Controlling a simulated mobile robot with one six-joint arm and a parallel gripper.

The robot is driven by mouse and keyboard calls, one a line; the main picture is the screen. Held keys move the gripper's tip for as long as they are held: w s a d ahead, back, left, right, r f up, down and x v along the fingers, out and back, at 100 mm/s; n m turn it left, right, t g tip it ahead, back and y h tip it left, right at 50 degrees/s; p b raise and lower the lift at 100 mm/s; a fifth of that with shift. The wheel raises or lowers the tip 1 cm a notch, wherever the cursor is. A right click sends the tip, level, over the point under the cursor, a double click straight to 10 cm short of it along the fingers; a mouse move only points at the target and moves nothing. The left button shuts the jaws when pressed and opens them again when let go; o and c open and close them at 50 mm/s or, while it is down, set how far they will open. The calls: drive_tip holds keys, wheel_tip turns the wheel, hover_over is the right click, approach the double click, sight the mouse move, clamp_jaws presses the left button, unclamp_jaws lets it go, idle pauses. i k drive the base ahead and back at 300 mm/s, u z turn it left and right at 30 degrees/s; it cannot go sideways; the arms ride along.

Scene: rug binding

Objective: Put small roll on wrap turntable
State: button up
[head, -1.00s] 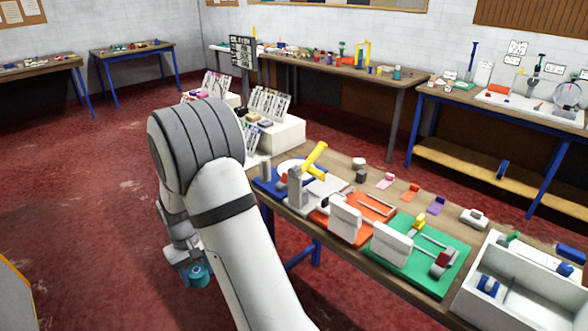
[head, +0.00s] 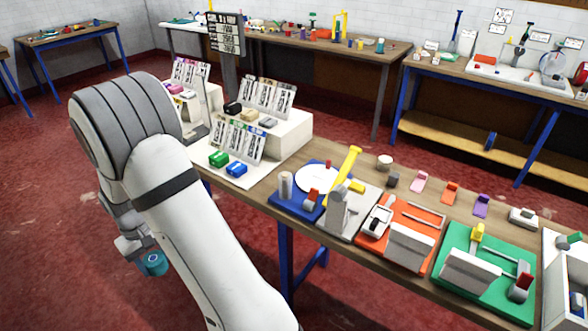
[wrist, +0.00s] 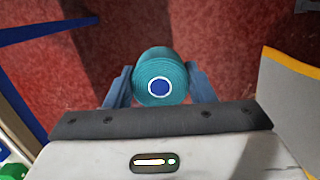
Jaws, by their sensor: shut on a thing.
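The small roll (wrist: 160,75) is teal with a blue and white centre, and it sits between the two fingers of my gripper (wrist: 160,90). In the head view my gripper (head: 136,250) hangs low at the left, over the floor, with the roll (head: 154,264) at its end. The wrap turntable (head: 318,178) is a white disc on a blue base at the left part of the near bench. It stands to the right of my arm and above the gripper's level. A grey cylinder stands beside the disc.
The near bench (head: 265,203) carries a yellow-handled press (head: 346,175), an orange station (head: 370,258) and a green station (head: 450,292). White display steps (head: 285,137) with cards stand at its left end. Red floor is open at the left.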

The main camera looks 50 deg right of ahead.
sight(318, 178)
drive_tip(key=i, duration=1.2)
